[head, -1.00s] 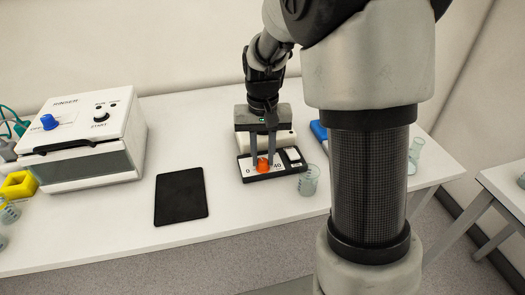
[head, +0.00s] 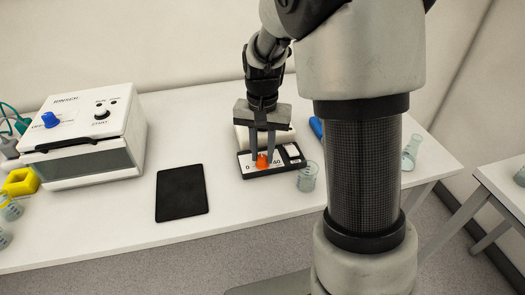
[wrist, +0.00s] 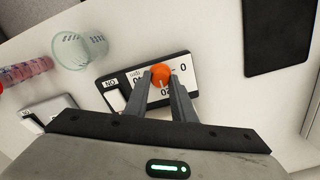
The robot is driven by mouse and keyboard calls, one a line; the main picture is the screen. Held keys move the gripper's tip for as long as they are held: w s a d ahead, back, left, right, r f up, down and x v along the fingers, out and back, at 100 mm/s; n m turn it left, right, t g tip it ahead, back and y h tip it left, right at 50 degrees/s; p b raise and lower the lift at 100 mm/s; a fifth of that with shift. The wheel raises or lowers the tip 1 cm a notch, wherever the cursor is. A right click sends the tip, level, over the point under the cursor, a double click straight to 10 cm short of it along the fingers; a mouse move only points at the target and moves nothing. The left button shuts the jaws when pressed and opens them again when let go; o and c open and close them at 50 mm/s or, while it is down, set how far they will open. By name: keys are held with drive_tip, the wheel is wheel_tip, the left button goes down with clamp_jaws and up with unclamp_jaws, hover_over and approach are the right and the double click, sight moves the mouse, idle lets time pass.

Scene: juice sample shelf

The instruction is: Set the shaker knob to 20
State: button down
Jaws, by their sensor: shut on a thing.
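The orange shaker knob (head: 262,161) stands on the white dial of the shaker's front panel (head: 245,172), near the table's middle. My gripper (head: 262,158) reaches down from above, shut on the knob with one finger on each side. In the wrist view the knob (wrist: 160,73) sits between the fingertips. The dial prints 0, 20 and 40. A short pale line at the knob's edge appears to lie near the 20 label (wrist: 167,91), partly hemmed by the fingers. A white switch (head: 292,150) marked ON sits beside the dial.
A clear beaker (head: 308,176) stands close to the panel's right. A black mat (head: 182,193) lies left of it. A white box with a blue knob (head: 92,140) stands further left. A flask (head: 410,155) is at the right. The table front is mostly clear.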

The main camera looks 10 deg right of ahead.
sight(263, 157)
drive_tip(key=c, duration=1.5)
unclamp_jaws()
wheel_tip(263, 157, up, 18)
drive_tip(key=p, duration=0.2)
drive_tip(key=shift+f+p, duration=0.25)
drive_tip(key=shift+p, duration=0.05)
drive_tip(key=s+r+n+t+p, duration=0.1)
drive_tip(key=s+r+t+p, duration=0.1)
drive_tip(key=s, duration=0.4)
drive_tip(key=s+r+n+t+p, duration=0.1)
drive_tip(key=s+r+n+p, duration=0.1)
drive_tip(key=s+r+p, duration=0.2)
drive_tip(key=s+r+n+t+p, duration=0.2)
drive_tip(key=s+r+p, duration=0.1)
drive_tip(key=s, duration=0.6)
drive_tip(key=shift+s+a+r+t, duration=0.15)
drive_tip(key=shift+r+t, duration=0.15)
drive_tip(key=shift+r, duration=0.6)
